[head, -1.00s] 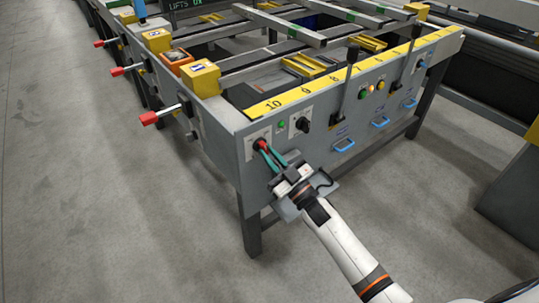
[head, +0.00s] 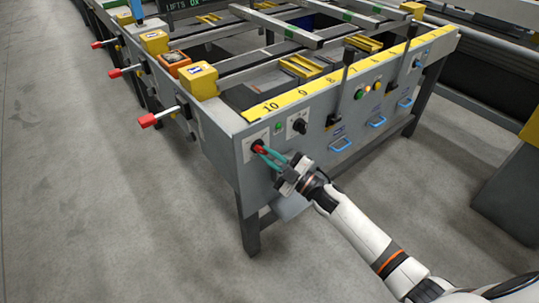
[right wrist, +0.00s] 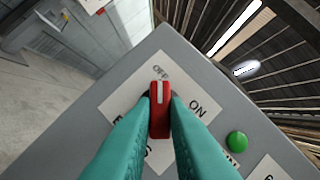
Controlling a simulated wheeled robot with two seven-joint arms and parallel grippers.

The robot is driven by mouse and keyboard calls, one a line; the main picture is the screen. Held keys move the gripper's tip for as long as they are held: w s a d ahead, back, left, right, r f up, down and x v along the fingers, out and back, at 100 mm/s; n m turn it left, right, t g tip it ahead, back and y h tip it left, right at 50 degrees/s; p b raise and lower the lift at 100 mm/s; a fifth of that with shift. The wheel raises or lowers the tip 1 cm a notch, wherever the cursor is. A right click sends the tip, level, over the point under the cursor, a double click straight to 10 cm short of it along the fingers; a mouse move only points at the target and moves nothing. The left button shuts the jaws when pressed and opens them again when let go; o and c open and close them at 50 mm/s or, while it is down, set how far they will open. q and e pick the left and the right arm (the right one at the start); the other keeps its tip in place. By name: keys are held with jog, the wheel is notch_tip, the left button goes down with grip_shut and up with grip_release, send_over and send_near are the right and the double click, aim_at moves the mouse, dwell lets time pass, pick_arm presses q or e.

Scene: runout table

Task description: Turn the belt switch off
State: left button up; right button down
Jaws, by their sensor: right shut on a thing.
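The belt switch is a red rotary knob (right wrist: 160,112) with a white line, on a white label plate (right wrist: 122,103) at the left end of the grey front panel. In the right wrist view, its white line points toward the word OFF, and ON is to the right. The knob also shows small in the head view (head: 257,147). My right gripper (head: 262,150) is shut on the knob, with its teal fingers (right wrist: 160,125) on either side. The fingers hide the lower lettering. My left gripper is not in view.
A black selector knob (head: 299,126) and a green button (right wrist: 237,142) are close by on the panel. Black levers (head: 345,75) and blue handles (head: 340,144) are farther right. A red-tipped lever (head: 148,120) sticks out at the left side. The floor in front is clear.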

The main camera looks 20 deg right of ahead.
jog(key=shift+f, duration=0.1)
jog(key=c, duration=1.4)
grip_release()
jog(key=shift+c, duration=0.2)
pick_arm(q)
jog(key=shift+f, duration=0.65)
pick_arm(e)
jog(key=v, duration=1.2)
jog(key=shift+d, duration=0.1)
